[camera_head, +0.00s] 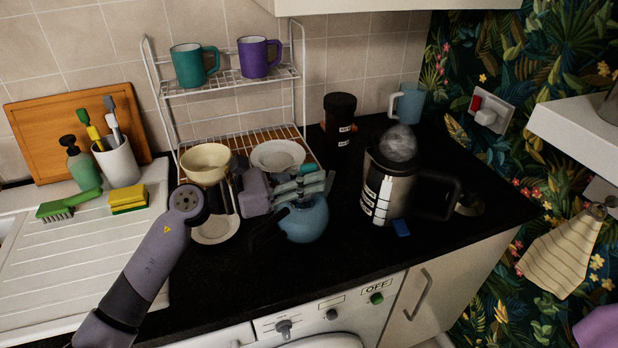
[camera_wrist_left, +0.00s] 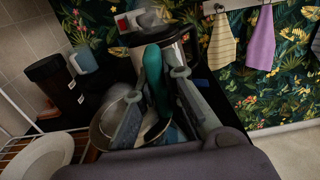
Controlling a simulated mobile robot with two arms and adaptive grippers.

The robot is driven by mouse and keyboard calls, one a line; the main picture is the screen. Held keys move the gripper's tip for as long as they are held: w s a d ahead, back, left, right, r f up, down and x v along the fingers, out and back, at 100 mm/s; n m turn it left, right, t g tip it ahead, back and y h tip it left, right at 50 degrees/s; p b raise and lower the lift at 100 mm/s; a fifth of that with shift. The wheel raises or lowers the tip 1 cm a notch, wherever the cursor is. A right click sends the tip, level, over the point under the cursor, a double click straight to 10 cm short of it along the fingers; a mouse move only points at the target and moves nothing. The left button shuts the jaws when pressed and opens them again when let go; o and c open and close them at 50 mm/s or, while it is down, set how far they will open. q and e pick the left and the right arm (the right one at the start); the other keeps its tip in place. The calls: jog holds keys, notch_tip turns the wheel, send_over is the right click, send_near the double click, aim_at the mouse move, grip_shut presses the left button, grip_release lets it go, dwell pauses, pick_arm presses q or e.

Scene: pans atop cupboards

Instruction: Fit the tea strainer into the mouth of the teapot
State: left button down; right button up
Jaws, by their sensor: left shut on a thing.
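The blue teapot (camera_head: 305,222) stands on the black worktop, with my left gripper (camera_head: 318,182) above it and hiding its top. The gripper is shut on the teal handle (camera_head: 308,168) of the tea strainer. In the left wrist view the teal handle (camera_wrist_left: 153,72) lies between the two fingers (camera_wrist_left: 160,90), and a round metal rim (camera_wrist_left: 100,132), seemingly the strainer's, shows beside them. The teapot's mouth is hidden, so I cannot tell whether the strainer touches it. My right gripper is out of view.
A kettle (camera_head: 388,185) stands right of the teapot. A wire rack (camera_head: 232,80) with mugs, a cream bowl (camera_head: 206,160) and a white dish (camera_head: 278,154) are behind. A dark jar (camera_head: 340,118) stands at the back.

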pick_arm(q)
jog(key=shift+b, duration=0.5)
dwell(0.7)
jog(key=shift+f+b, duration=0.45)
jog(key=shift+f+b, duration=1.1)
jog(key=shift+b, duration=0.05)
jog(key=c, duration=2.1)
grip_release()
jog(key=o, duration=0.5)
jog(key=shift+s+f, duration=0.1)
jog(key=v, duration=1.2)
jog(key=shift+r, duration=0.25)
